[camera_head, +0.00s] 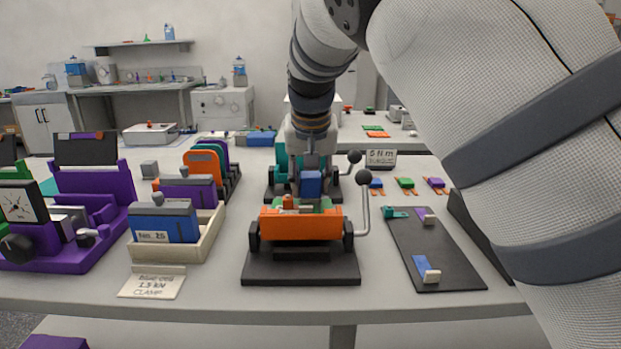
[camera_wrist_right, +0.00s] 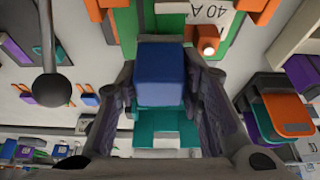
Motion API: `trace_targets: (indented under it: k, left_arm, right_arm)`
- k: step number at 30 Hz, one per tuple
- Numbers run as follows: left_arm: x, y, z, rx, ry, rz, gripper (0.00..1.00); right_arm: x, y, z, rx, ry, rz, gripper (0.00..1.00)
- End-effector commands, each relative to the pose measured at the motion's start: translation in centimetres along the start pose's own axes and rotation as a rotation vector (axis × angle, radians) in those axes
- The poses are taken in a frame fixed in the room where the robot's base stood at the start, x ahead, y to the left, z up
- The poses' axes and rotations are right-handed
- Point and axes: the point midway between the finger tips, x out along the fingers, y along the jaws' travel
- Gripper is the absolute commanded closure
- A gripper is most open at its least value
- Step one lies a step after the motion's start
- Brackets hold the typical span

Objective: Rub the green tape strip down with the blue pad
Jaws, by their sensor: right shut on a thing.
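My right gripper (camera_head: 311,172) comes down from above, shut on the blue pad (camera_head: 311,186). In the right wrist view the blue pad (camera_wrist_right: 160,78) sits between the two fingers of the gripper (camera_wrist_right: 160,90). The pad is over the orange clamp (camera_head: 300,224) on its black base. A green surface (camera_head: 318,204) shows just behind the orange jaw; in the right wrist view green (camera_wrist_right: 127,32) shows beside the pad, near a white "40 A" label. I cannot tell which part is the tape strip, or whether the pad touches it. My left gripper is not in view.
The clamp's ball-ended lever (camera_head: 363,205) stands close right of the gripper. A teal clamp (camera_head: 281,163) stands behind. A cream tray (camera_head: 172,250) with a blue block is left. A dark mat (camera_head: 440,255) with small pieces lies right.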

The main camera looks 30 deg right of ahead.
Motion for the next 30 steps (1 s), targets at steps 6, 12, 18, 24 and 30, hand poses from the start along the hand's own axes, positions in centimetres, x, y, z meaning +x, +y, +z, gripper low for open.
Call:
trace_targets:
  k: [6,12,18,24,30]
  left_arm:
    - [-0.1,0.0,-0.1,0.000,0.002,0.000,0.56]
    - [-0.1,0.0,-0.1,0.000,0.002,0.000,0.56]
    - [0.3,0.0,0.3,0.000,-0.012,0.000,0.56]
    - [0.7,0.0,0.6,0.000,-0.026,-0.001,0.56]
    - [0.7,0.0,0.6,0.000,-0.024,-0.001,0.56]
  right_arm:
    - [0.4,0.0,0.1,0.000,0.001,0.000,0.88]
    - [0.7,0.0,0.3,0.000,0.000,0.000,0.88]
    - [1.1,0.0,-0.2,0.000,-0.004,0.001,0.88]
    - [1.3,0.0,-1.1,-0.001,-0.003,0.002,0.88]
    - [1.2,0.0,-1.1,0.000,-0.001,0.001,0.88]
